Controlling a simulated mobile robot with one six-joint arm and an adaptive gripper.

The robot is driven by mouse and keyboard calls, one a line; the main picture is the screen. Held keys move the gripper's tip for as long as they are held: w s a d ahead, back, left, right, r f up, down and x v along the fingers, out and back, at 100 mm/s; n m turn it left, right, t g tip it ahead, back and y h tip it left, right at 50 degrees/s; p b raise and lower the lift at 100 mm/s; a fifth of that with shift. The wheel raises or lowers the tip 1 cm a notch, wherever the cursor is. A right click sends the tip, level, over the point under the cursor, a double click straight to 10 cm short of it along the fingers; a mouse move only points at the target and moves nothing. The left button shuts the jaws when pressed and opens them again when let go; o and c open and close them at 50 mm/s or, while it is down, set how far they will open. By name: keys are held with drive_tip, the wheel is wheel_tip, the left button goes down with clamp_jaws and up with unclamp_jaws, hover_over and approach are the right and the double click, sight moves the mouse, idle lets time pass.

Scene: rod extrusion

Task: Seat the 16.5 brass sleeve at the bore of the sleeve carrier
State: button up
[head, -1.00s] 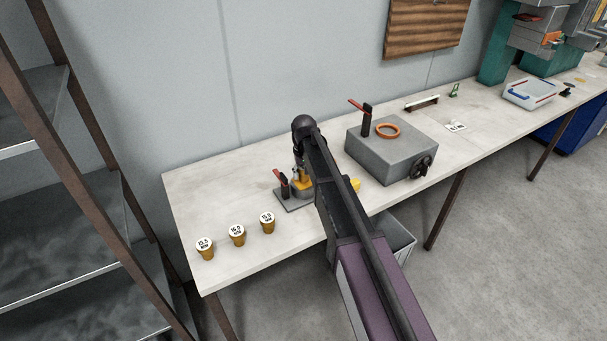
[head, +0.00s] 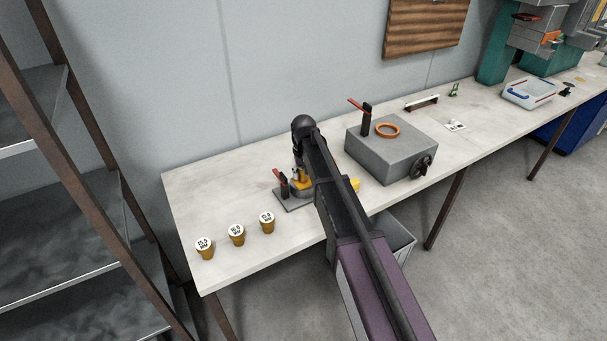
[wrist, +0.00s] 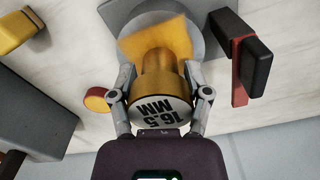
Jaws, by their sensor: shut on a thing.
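My gripper (wrist: 160,88) is shut on the 16.5 brass sleeve (wrist: 158,68) in the wrist view. The sleeve's white end faces the camera and reads "16.5 MM". Its narrower brass end points at the sleeve carrier (wrist: 198,42), a round grey body with a yellow-orange face. The sleeve covers the bore, so I cannot tell whether its tip is inside or just in front. In the head view my arm hides much of the gripper and sleeve above the carrier (head: 303,184).
A red-and-black clamp handle (head: 281,184) stands beside the carrier. Several labelled brass sleeves (head: 236,236) stand at the table's left front. A grey block (head: 390,155) with an orange ring (head: 387,129) stands to the right. The bench's back left is clear.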

drive_tip(key=shift+f+b, duration=1)
drive_tip(key=shift+f, duration=0.05)
drive_tip(key=o, duration=1.4)
drive_tip(key=shift+r, duration=0.1)
wheel_tip(320, 180, up, 8)
drive_tip(key=p, duration=0.8)
drive_tip(key=s+d+m, duration=0.1)
drive_tip(key=s+d, duration=0.6)
drive_tip(key=s, duration=0.1)
drive_tip(key=s+d+m, duration=0.1)
drive_tip(key=s+d, duration=0.7)
drive_tip(key=s, duration=0.1)
drive_tip(key=s+d+m, duration=0.1)
drive_tip(key=s+d, duration=0.7)
drive_tip(key=shift+s+d, duration=0.15)
drive_tip(key=shift+s, duration=0.05)
